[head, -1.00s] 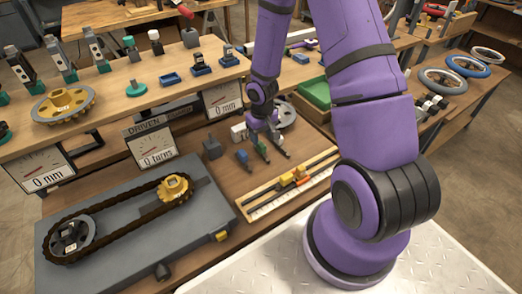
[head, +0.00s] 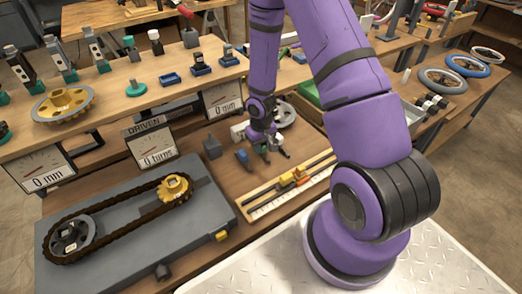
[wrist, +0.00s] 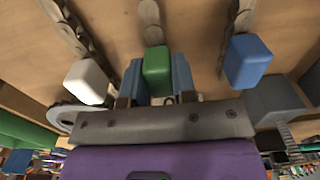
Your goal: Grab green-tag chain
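The green tag (wrist: 156,70) sits between the two blue-grey fingers of my gripper (wrist: 157,80) in the wrist view, one finger on each side. I see no clear gap beside the tag, but I cannot tell whether the fingers press on it. In the head view my gripper (head: 273,152) is low over the brown bench, and the green tag is mostly hidden there. A white tag (wrist: 87,80) with a chain lies to the left, and a blue tag (wrist: 247,62) with a chain to the right.
A grey block (head: 212,147) stands left of the tags. A ruler board (head: 290,193) with yellow parts lies in front of my gripper. The grey plate (head: 120,245) with a chain drive (head: 125,222) is at the left. A spoked wheel (head: 284,115) is behind.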

